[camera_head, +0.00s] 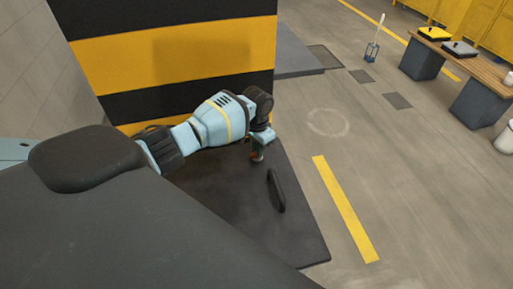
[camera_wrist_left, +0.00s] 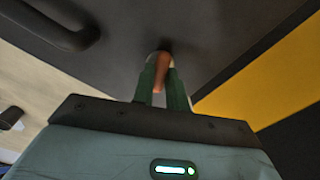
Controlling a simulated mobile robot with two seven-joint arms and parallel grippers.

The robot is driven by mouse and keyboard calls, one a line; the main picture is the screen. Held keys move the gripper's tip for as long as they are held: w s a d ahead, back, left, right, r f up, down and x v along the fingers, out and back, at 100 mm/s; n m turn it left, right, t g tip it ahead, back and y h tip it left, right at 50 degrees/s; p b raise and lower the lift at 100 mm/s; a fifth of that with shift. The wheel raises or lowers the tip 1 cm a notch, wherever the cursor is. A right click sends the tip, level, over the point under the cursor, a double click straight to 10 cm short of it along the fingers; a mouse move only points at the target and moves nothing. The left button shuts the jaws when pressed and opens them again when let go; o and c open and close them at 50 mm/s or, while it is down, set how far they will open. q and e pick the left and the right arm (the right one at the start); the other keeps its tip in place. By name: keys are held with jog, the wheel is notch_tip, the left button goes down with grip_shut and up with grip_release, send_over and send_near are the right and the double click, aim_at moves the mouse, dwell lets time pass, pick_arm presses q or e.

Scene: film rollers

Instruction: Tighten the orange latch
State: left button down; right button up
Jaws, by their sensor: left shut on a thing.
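The orange latch (camera_wrist_left: 161,70) shows in the left wrist view as a small orange piece between the two green fingers. My left gripper (camera_wrist_left: 163,82) is shut on it, with the fingertips close to the dark panel (camera_wrist_left: 170,20). In the head view my left gripper (camera_head: 258,155) is at the dark panel (camera_head: 230,215), below the striped block, and only a trace of orange shows at its tips. The fingers hide much of the latch, so I cannot tell its angle. My right gripper is not in view.
A black handle (camera_head: 275,190) stands on the panel just right of my left gripper. A black-and-yellow striped block (camera_head: 170,55) rises behind my arm. Open floor (camera_head: 400,170) with a yellow line (camera_head: 344,208) lies to the right. A bench (camera_head: 468,64) stands farther off.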

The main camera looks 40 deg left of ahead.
pick_arm(q)
jog(key=shift+m, duration=2.2)
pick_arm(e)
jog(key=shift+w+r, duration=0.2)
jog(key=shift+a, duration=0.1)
pick_arm(q)
jog(key=c, duration=1.4)
grip_release()
jog(key=shift+r, duration=0.1)
